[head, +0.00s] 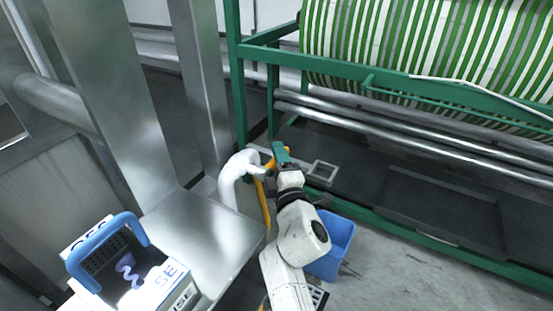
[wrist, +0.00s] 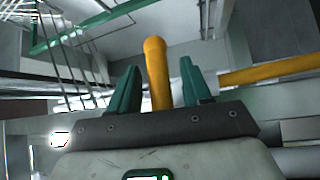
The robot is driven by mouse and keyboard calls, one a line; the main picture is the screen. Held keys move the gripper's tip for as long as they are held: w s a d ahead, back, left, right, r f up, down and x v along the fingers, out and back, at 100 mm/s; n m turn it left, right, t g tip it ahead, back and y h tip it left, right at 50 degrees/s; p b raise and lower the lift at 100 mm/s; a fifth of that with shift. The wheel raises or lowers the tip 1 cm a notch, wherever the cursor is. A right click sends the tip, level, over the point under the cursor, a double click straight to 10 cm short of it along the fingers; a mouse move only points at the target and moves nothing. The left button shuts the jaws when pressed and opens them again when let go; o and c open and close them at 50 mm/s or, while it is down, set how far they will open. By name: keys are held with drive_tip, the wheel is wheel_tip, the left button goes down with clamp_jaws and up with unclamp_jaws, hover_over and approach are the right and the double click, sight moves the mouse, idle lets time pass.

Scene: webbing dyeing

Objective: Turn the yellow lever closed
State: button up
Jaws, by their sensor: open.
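The yellow lever (wrist: 156,65) stands upright between the two green fingers of my gripper (wrist: 160,80) in the wrist view. The fingers are open, with a gap on each side of it, and I see no contact. In the head view my gripper (head: 281,153) is beside a small yellow piece (head: 269,160), likely the lever, next to a bent white pipe (head: 230,178). My gripper hides part of it there.
Another yellow bar (wrist: 270,70) runs off to the right in the wrist view. A green frame (head: 243,90) carries a roll of green-and-white webbing (head: 430,40). A blue bin (head: 338,240) stands on the floor right of my arm. A blue-handled basket (head: 110,250) is at lower left.

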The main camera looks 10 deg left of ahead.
idle(0.3)
clamp_jaws()
idle(0.3)
drive_tip(key=shift+f, duration=0.1)
